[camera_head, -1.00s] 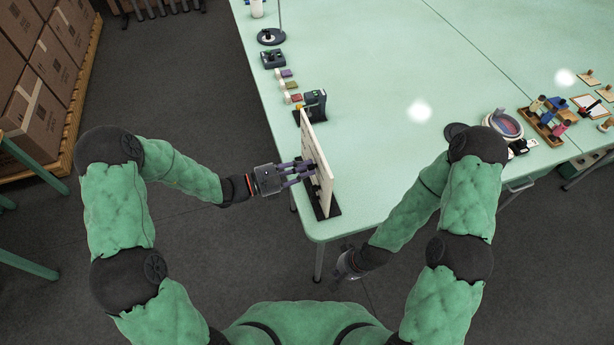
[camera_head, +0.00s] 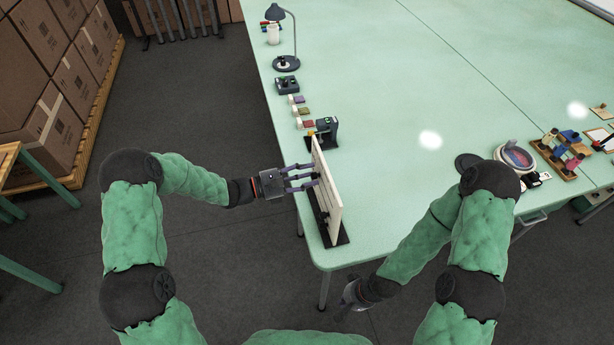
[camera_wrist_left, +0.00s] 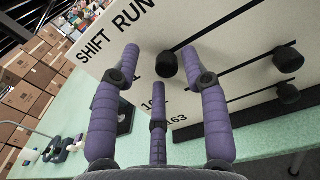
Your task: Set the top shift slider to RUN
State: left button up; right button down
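A white upright board (camera_head: 325,190) stands on a dark base at the table's near left corner. The left wrist view shows the board's face (camera_wrist_left: 225,22) with the words SHIFT RUN, dark slots and several black knobs. The top slider's knob (camera_wrist_left: 167,65) is at the left end of its slot in that view. Two lower knobs (camera_wrist_left: 288,60) (camera_wrist_left: 289,93) sit further right. My left gripper (camera_head: 313,177) points at the board; its purple fingers (camera_wrist_left: 160,54) are spread, with the top knob between them in the picture. Contact cannot be told. My right gripper (camera_head: 352,296) hangs low beside the table.
The green table (camera_head: 400,80) is mostly clear in the middle. Behind the board are a dark device (camera_head: 326,130), small coloured blocks (camera_head: 303,112) and a lamp (camera_head: 287,62). A wooden rack (camera_head: 558,155) stands at the right. Boxes (camera_head: 50,130) are stacked on a pallet at left.

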pick_arm(q)
jog(key=shift+s, duration=0.1)
jog(key=v, duration=1.2)
jog(key=s+d+f+m+g+y, duration=0.2)
jog(key=s+f+m+y, duration=0.4)
jog(key=s+f+m, duration=0.3)
jog(key=s+d+f+m+g+y, duration=0.3)
jog(key=s+f+m+y, duration=0.4)
jog(key=s+f, duration=0.7)
jog(key=shift+s+f+m+g, duration=0.4)
jog(key=shift+f+m, duration=0.5)
jog(key=shift+f, duration=0.85)
